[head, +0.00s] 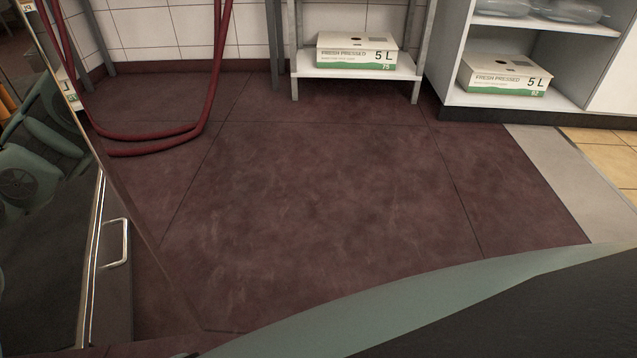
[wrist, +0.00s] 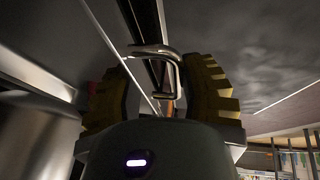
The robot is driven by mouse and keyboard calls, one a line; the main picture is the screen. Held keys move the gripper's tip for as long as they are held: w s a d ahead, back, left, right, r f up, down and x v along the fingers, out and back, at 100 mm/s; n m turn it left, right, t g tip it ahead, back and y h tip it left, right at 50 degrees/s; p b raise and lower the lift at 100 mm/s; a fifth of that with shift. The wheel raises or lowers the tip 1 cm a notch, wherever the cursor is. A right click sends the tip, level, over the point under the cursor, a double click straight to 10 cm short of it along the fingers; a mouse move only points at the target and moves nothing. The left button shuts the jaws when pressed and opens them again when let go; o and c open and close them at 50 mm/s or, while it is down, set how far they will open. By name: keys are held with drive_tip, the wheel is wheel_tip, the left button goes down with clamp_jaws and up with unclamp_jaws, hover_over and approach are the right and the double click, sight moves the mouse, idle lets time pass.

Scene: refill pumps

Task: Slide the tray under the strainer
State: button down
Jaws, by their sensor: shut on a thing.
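In the wrist view my gripper (wrist: 160,88) has its two yellow-and-black ridged fingers on either side of a bent metal handle (wrist: 153,50). It is shut on this handle, which stands out from a dark panel edge. I cannot tell whether the handle belongs to the tray. In the head view a similar metal handle (head: 126,243) sits on a steel front at the lower left, with no gripper at it. I cannot make out the strainer or a tray in either view. My gripper does not show in the head view.
A red hose (head: 150,137) hangs in a loop down to the floor. A carton (head: 355,55) stands on a low white shelf, and another carton (head: 505,75) is in a white cabinet (head: 455,60). The dark red tiled floor (head: 330,200) is clear in the middle.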

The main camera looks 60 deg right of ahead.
drive_tip(key=shift+f+b, duration=0.3)
drive_tip(key=shift+f, duration=0.1)
drive_tip(key=shift+c, duration=2.2)
unclamp_jaws()
drive_tip(key=shift+v, duration=3.9)
